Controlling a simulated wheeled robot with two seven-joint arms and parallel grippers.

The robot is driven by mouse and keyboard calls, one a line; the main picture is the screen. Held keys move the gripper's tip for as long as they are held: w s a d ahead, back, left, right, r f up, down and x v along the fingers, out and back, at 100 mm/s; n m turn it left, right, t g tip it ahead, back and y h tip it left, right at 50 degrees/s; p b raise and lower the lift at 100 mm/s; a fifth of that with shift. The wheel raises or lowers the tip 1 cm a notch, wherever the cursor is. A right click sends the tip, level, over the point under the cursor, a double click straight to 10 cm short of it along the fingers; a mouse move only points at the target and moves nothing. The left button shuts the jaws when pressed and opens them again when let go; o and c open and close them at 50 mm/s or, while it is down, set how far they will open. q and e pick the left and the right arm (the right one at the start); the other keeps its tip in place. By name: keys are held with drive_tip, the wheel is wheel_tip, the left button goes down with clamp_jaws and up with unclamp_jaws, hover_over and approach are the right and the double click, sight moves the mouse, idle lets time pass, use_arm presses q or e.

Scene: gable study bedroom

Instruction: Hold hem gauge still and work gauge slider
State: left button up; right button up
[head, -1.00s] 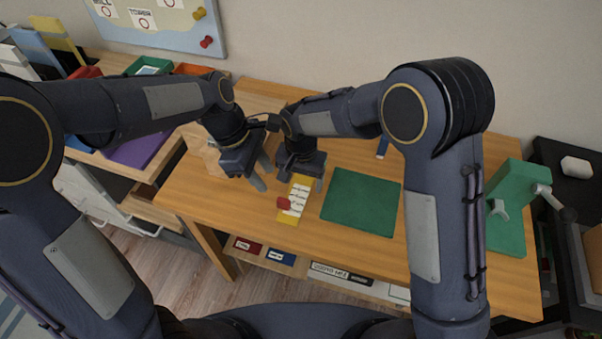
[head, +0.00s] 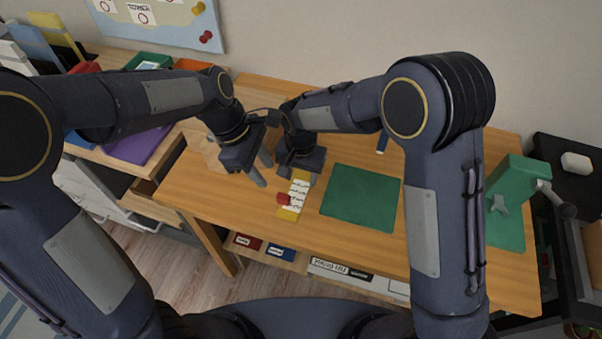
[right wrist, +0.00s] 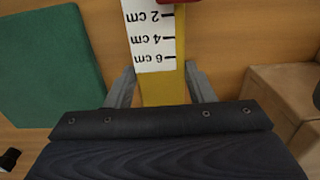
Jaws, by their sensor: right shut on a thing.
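The hem gauge (head: 289,214) is a yellow strip with a white centimetre scale, lying on the wooden table left of the green mat. Its red slider (head: 283,198) sits towards the near end, beyond the scale's 2 cm mark. My right gripper (head: 300,172) is shut on the far end of the hem gauge. In the right wrist view its fingers (right wrist: 160,85) flank the yellow strip (right wrist: 162,92), and only a sliver of the slider (right wrist: 165,1) shows at the top edge. My left gripper (head: 262,168) is open and empty, above the table left of the gauge.
The green mat (head: 360,198) lies flat right of the gauge. A green clamp-like stand (head: 505,205) is at the table's right end. The table's front edge is close to the gauge's near end.

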sight(282, 208)
idle(0.4)
